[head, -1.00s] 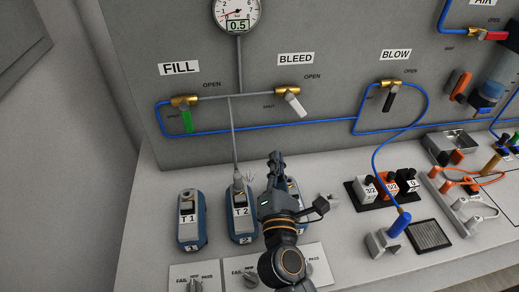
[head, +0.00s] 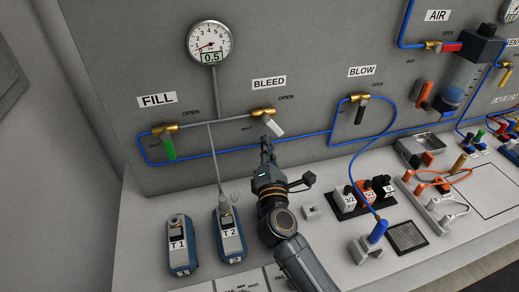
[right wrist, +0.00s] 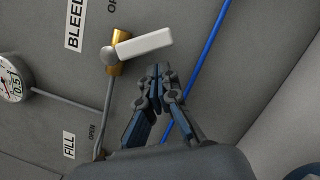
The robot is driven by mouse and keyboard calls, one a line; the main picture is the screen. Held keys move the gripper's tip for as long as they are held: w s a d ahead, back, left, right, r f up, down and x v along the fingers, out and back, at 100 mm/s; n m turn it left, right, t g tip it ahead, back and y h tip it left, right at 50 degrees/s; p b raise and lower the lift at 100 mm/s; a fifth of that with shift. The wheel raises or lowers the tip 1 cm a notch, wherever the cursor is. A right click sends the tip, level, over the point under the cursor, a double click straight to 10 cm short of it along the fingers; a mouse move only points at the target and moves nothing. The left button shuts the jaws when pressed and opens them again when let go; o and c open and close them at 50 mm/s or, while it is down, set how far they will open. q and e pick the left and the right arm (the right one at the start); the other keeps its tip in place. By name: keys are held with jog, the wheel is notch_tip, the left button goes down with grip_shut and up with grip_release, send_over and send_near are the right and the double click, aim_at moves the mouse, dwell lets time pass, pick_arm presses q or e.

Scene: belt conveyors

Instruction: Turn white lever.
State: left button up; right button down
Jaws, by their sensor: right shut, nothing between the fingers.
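The white lever (head: 273,126) sits on the brass BLEED valve (head: 263,112) on the grey panel. It slants down to the right of the valve in the head view. In the right wrist view the white lever (right wrist: 144,44) extends from the brass fitting (right wrist: 117,55). My right gripper (head: 266,143) is just below the lever in the head view. Its fingertips (right wrist: 157,68) are together and empty, close to the lever with a visible gap in the wrist view. My left gripper does not show.
A green lever (head: 169,149) is on the FILL valve and a black lever (head: 361,113) on the BLOW valve. A gauge (head: 210,43) reads 0.5. A blue tube (head: 316,133) runs behind my gripper. Testers T1 (head: 179,246) and T2 (head: 230,236) stand on the bench.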

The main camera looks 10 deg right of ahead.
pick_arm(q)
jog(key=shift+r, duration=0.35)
pick_arm(e)
jog(key=shift+d+r, duration=0.3)
jog(key=shift+d, duration=0.15)
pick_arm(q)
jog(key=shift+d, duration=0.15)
pick_arm(e)
jog(key=shift+a, duration=0.1)
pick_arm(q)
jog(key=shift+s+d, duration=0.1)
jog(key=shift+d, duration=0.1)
